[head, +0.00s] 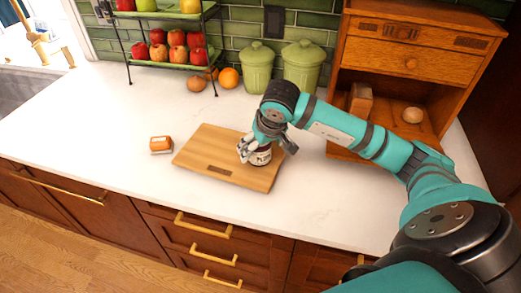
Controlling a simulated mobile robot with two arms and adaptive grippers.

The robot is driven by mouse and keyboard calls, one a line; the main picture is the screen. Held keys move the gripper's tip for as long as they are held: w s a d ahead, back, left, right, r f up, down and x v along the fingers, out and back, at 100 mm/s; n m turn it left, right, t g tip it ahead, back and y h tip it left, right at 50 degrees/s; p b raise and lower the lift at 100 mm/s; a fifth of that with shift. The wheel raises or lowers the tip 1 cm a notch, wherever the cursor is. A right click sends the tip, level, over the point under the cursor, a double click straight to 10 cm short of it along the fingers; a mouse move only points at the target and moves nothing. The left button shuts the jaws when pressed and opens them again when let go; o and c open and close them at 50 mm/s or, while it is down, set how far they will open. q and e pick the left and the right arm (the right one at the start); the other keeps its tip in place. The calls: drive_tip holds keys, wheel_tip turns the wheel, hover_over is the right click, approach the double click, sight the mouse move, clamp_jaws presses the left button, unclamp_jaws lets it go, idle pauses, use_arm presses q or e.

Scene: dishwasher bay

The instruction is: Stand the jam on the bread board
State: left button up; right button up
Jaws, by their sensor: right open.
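The jam (261,157) is a small dark jar with a pale label. It stands upright on the right part of the wooden bread board (205,150), which lies on the white counter. My right gripper (254,152) is at the jar from above, with its fingers around or close beside it. The gripper is open, and it hides the jar's top. Whether a finger touches the jar I cannot tell. My left gripper is not in view.
A small orange-and-white item (161,145) lies left of the board. Green canisters (257,68), a fruit rack (170,60) and loose oranges (229,78) stand at the back. A wooden cabinet (415,45) is at right. The counter's left part (80,120) is clear.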

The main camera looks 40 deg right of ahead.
drive_tip(key=b+v, duration=0.1)
drive_tip(key=v, duration=0.8)
drive_tip(key=shift+r, duration=0.3)
drive_tip(key=shift+s+a, duration=0.1)
